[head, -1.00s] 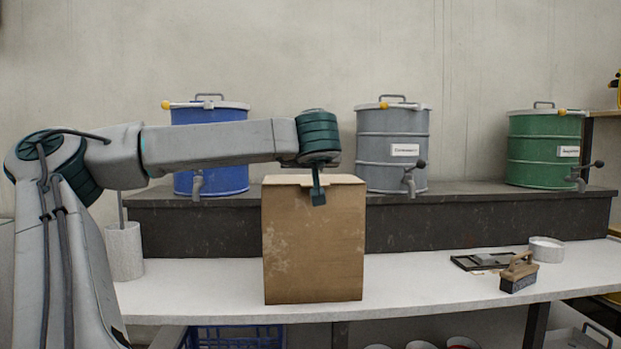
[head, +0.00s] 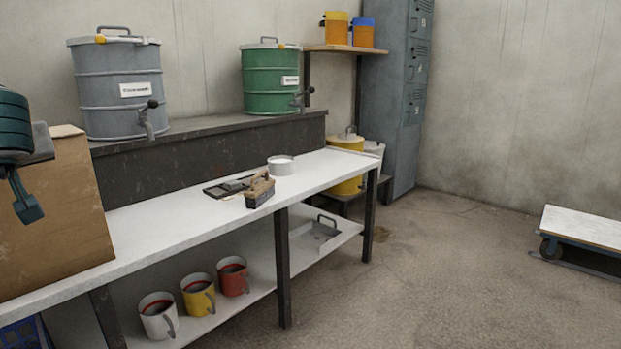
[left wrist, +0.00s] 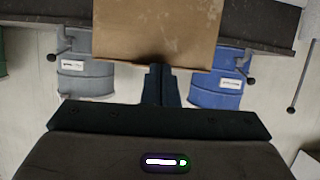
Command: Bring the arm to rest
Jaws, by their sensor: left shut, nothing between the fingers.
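My left gripper (head: 27,205) is at the left edge of the head view, in front of a tall brown cardboard box (head: 60,225). In the left wrist view, the gripper's fingers (left wrist: 161,84) are together with nothing between them. The box (left wrist: 150,30) shows just beyond the fingertips there; I cannot tell whether they touch it. Most of my left arm is outside the head view. My right gripper is not in view.
A grey drum (head: 118,95) and a green drum (head: 270,85) with taps stand on the dark ledge. A brush (head: 259,190) and a white dish (head: 280,165) lie on the white bench (head: 170,222). Mugs (head: 198,295) sit below. Floor (head: 450,270) is open at right, before a low cart (head: 585,228).

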